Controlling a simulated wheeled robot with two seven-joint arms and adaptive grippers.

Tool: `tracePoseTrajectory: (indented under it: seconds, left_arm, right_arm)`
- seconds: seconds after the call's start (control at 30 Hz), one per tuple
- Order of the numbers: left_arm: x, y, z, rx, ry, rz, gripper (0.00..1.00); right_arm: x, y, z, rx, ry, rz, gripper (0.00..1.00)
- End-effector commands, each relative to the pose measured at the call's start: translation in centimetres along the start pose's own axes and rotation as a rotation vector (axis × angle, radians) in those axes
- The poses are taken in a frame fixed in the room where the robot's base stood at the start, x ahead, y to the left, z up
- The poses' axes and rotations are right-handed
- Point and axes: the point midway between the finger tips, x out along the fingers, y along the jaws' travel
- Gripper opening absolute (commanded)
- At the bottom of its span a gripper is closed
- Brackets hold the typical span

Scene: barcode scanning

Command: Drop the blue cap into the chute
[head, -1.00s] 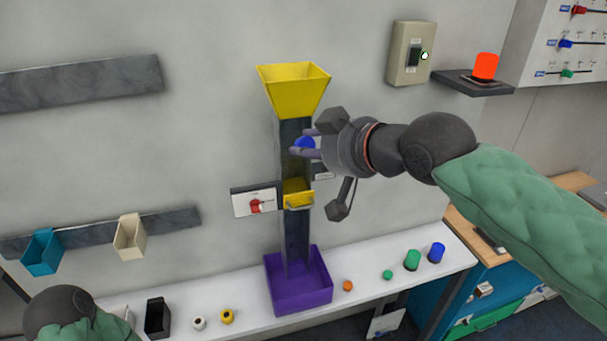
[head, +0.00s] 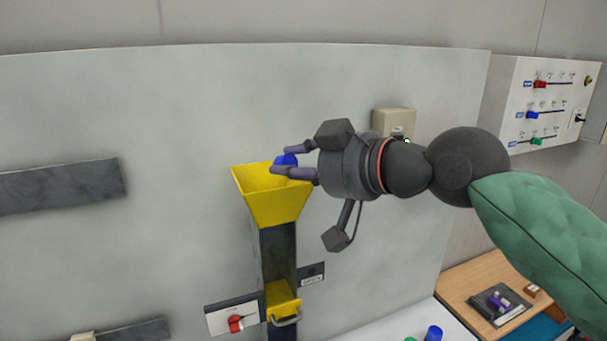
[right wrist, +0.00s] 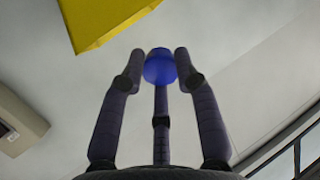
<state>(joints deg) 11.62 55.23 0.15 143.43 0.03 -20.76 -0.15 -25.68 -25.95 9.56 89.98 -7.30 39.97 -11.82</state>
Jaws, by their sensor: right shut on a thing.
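The blue cap (head: 287,159) is held in the fingertips of my right gripper (head: 290,165) in the head view. It sits at the upper right rim of the yellow funnel (head: 272,200) that tops the dark chute (head: 278,252). In the right wrist view the blue cap (right wrist: 160,66) is between the fingers of my right gripper (right wrist: 158,75), with the yellow funnel (right wrist: 105,20) at the upper left. Whether the cap is directly over the opening is hard to tell. My left gripper is out of view.
A beige switch box (head: 393,122) is on the wall behind my right wrist. A slider panel (head: 545,105) is at the right. A wooden desk (head: 480,275) stands below it.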

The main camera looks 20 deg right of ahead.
Motion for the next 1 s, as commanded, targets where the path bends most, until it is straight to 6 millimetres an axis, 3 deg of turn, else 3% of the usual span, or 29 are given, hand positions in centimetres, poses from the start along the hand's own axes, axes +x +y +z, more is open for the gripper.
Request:
tracePoseTrajectory:
  seconds: [0.5,1.0]
  left_arm:
    - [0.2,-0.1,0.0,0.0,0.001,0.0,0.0]
    - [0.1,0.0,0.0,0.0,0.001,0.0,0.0]
  right_arm:
    - [5.9,2.8,-0.8,0.002,-0.001,0.001,0.19]
    - [7.7,3.7,-1.1,0.001,0.002,0.001,0.19]
